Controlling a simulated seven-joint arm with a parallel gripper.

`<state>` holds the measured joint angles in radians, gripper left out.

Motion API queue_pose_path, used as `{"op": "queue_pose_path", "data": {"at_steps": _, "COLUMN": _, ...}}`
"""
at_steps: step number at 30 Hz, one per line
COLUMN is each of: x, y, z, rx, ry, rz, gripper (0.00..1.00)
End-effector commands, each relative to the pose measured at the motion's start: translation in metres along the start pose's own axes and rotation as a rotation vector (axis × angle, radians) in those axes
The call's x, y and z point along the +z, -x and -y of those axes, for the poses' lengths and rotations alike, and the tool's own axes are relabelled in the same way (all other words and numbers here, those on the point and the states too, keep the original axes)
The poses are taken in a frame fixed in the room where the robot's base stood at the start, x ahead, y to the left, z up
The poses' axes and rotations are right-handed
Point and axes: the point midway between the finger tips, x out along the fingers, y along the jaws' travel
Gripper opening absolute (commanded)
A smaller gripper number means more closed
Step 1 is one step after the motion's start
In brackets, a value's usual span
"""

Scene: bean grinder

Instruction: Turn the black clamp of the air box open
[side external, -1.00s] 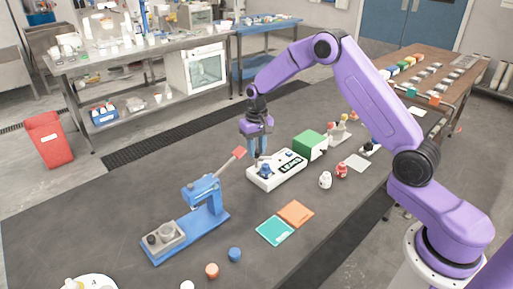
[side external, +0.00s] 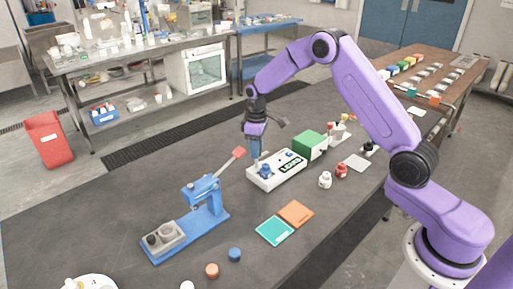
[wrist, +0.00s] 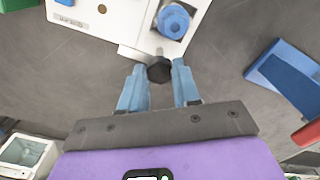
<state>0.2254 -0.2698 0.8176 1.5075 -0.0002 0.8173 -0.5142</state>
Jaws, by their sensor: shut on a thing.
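The air box appears to be the white box (side external: 262,183) with dark lettering on the table; it fills the top of the wrist view (wrist: 112,30). A blue round part (wrist: 173,22) sits on it near one corner. The black clamp (wrist: 159,69) is a small dark faceted piece at the box's edge, on a short metal stem. My gripper (wrist: 160,72) points down at this edge, its two blue fingers on either side of the clamp and shut on it. In the side view my gripper (side external: 255,158) hides the clamp.
A green block (side external: 310,144) adjoins the box's far end. A blue lever press (side external: 207,205) with a red-tipped handle (side external: 239,152) stands close by. White (side external: 325,180) and red (side external: 341,171) small bottles and orange (side external: 296,213) and teal (side external: 274,231) squares lie nearer.

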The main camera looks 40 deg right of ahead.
Motion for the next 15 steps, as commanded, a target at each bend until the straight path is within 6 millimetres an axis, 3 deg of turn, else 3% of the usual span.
{"op": "queue_pose_path", "data": {"at_steps": 15, "x": -0.001, "y": 0.001, "z": -0.0004, "rx": 0.002, "ry": 0.048, "rz": -0.003, "gripper": 0.01}}
